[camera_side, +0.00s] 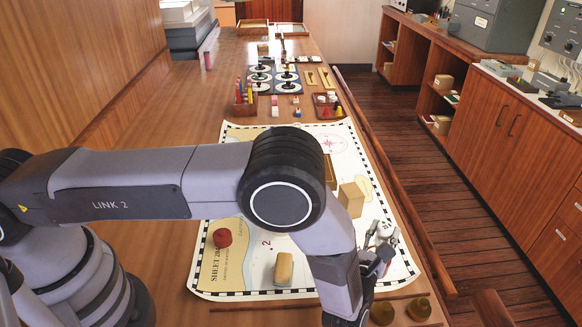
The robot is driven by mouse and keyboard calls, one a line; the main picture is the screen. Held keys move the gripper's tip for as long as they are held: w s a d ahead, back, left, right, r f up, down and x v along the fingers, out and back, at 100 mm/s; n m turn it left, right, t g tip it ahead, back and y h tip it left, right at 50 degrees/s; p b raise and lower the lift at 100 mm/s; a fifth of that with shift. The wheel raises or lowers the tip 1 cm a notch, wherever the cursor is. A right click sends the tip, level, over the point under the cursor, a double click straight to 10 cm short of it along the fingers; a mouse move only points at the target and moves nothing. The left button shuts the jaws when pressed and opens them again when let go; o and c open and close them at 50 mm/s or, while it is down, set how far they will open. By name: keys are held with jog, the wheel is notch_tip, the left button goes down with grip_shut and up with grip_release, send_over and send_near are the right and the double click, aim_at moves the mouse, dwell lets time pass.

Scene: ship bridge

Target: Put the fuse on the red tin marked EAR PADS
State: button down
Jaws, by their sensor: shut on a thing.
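My gripper (382,236) is at the right edge of the chart, partly hidden behind my own wrist. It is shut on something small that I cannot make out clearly. I cannot identify the fuse for certain anywhere in view. A round dark red thing (222,238), which may be the red tin, stands on the left part of the chart, well to the left of my gripper. No EAR PADS marking is readable on it.
The chart (210,275) lies on a long wooden table. A tan block (284,268), a taller wooden block (352,198) and a brown box (330,170) stand on it. Two brassy round pieces (418,308) are at the near edge. Trays and small items crowd the far end.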

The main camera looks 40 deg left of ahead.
jog(key=shift+f, duration=1.6)
jog(key=shift+f, duration=0.1)
jog(key=c, duration=0.8)
grip_release()
jog(key=shift+o, duration=0.2)
